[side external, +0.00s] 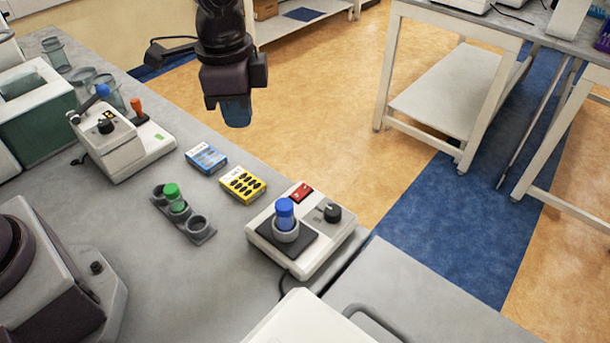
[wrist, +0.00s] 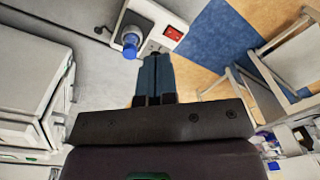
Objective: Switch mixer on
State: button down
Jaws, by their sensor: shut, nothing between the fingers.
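The mixer is most likely the white box (side external: 330,240) at the bench edge, with a red rocker switch (side external: 301,192), a black knob (side external: 332,213) and a cup holding a blue-capped vial (side external: 285,212). In the wrist view the box (wrist: 148,10) is at the top, with its red switch (wrist: 173,33) and blue-capped vial (wrist: 130,44). My gripper (side external: 237,122) is shut and empty, in the air up and to the left of the box in the side view. Its fingertips (wrist: 154,58) are together. I cannot tell the switch's position.
Another white device (side external: 120,145) with a black knob and blue and orange parts stands at left. A white case (side external: 300,322) is in front.

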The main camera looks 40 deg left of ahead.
aim_at(306, 186)
jog(key=w+d+f+m, duration=0.3)
jog(key=w+d+m, duration=0.1)
jog(key=w+m, duration=0.3)
jog(key=shift+w+d+f+m+t, duration=0.3)
jog(key=shift+f+m+t, duration=0.1)
jog(key=shift+m, duration=0.3)
jog(key=f, duration=0.4)
jog(key=w+f, duration=0.1)
jog(key=f, duration=0.8)
jog(key=shift+w+f, duration=0.35)
jog(key=shift+f, duration=0.05)
